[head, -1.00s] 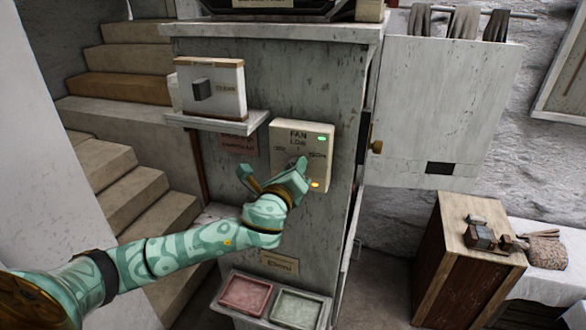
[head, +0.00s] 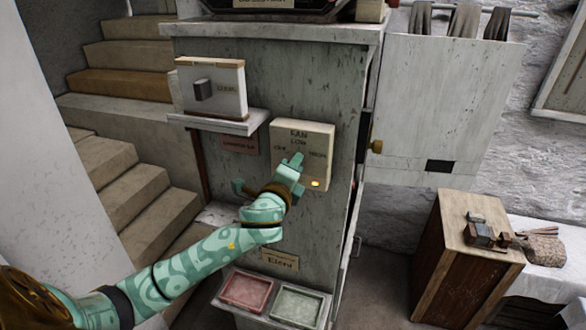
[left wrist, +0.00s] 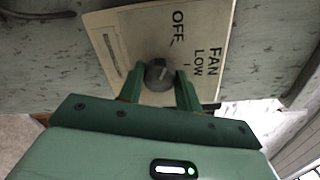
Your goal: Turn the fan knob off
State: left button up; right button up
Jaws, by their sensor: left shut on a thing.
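The fan control box (head: 315,150) is a pale panel on the front of the grey cabinet, lettered FAN, LOW and, in the left wrist view, OFF (left wrist: 178,28). Its round dark knob (left wrist: 159,75) sits between the fingers of my left gripper (left wrist: 158,84), which is shut on it. In the head view my left gripper (head: 291,166) covers the knob. The exact pointing of the knob is hard to tell. My right gripper is not in view.
A second switch box (head: 225,92) stands on a small shelf (head: 220,122) up and left of the panel. Red (head: 246,292) and pale green (head: 297,306) trays lie below. A hanging cabinet door (head: 445,110) and a wooden stand (head: 455,265) are at the right.

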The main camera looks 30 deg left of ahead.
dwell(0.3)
pick_arm(q)
jog(key=o, duration=1)
jog(key=shift+a, duration=0.1)
jog(key=b+v, duration=0.1)
jog(key=v, duration=1.5)
jog(key=shift+s, duration=0.2)
